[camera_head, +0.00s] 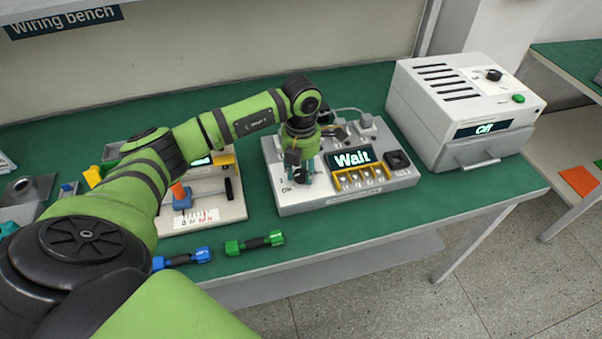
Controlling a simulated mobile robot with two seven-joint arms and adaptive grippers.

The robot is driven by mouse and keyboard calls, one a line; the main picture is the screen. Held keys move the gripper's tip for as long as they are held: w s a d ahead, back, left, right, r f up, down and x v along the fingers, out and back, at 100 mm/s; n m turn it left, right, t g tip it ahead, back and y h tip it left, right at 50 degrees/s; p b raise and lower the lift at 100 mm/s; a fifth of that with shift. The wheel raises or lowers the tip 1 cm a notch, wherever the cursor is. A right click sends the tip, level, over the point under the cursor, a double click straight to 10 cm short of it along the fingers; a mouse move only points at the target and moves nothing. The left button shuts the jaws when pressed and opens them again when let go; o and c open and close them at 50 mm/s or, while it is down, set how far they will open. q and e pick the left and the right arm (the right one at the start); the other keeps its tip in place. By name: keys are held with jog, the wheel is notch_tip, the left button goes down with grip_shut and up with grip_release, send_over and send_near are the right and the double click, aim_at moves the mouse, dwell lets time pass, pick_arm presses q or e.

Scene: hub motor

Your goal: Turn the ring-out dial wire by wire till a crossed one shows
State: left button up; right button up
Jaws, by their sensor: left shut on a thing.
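The ring-out tester (340,200) is a light grey box on the green bench. Below the screen is a yellow-framed row of several small round parts (361,178). A black square part (398,160) sits at the box's right. My left gripper (300,173) points down at the left part of the tester and is shut on what appears to be the dial. The dial itself is hidden by the gripper; faint marks show beside it. My right gripper is out of view.
A grey vented machine (425,125) stands right of the tester, its screen reading "Off". A white board with a scale (215,212) lies to the left, partly behind my arm. A blue (182,258) and a green connector piece (254,243) lie near the front edge.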

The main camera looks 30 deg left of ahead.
aim_at(301, 173)
pick_arm(q)
jog(key=shift+m+b, duration=1.4)
jog(key=shift+m, duration=0.7)
jog(key=o, duration=1.1)
jog(key=shift+o, duration=0.2)
jog(key=shift+r, duration=0.1)
notch_tip(301, 173, up, 12)
dwell(0.3)
